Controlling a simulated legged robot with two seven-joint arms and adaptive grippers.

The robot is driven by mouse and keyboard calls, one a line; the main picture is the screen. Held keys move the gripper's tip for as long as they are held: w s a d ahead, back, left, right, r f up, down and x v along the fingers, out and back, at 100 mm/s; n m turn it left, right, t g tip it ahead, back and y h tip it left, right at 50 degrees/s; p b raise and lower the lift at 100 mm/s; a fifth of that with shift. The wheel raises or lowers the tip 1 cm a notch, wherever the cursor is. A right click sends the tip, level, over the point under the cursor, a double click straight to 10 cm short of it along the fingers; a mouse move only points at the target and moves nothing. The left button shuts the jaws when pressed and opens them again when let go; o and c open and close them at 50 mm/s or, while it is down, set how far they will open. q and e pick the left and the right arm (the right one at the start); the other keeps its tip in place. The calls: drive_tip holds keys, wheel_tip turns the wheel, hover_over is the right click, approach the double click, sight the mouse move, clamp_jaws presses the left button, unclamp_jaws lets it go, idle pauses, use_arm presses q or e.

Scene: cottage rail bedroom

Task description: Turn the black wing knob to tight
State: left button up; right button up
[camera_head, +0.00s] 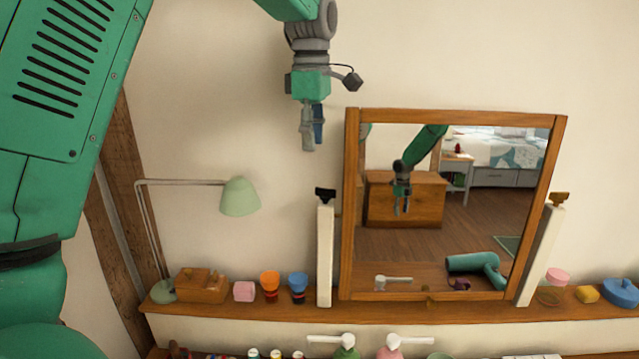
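The black wing knob (325,194) sits on top of the white post (325,255) at the left of the mirror (353,200). My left gripper (313,144) points down above the knob and slightly to its left, with a gap between them. Its two fingers partly overlap from this angle, and they look apart with nothing between them. The mirror also reflects the gripper with two separate prongs. My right gripper is not in view.
A brown knob (560,198) tops the right white post (541,255). A green lamp (240,196) stands left. Wall space above is clear.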

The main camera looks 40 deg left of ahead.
sight(317, 188)
use_arm(q)
drive_tip(key=f, duration=0.7)
drive_tip(key=w+f+p, duration=0.1)
drive_tip(key=f, duration=0.2)
drive_tip(key=shift+w+a+f, duration=0.1)
drive_tip(key=shift+a+f, duration=0.1)
drive_tip(key=shift+f, duration=0.1)
drive_tip(key=shift+d+f, duration=0.1)
drive_tip(key=shift+w+f, duration=0.15)
drive_tip(key=shift+w, duration=0.1)
clamp_jaws()
drive_tip(key=shift+s, duration=0.15)
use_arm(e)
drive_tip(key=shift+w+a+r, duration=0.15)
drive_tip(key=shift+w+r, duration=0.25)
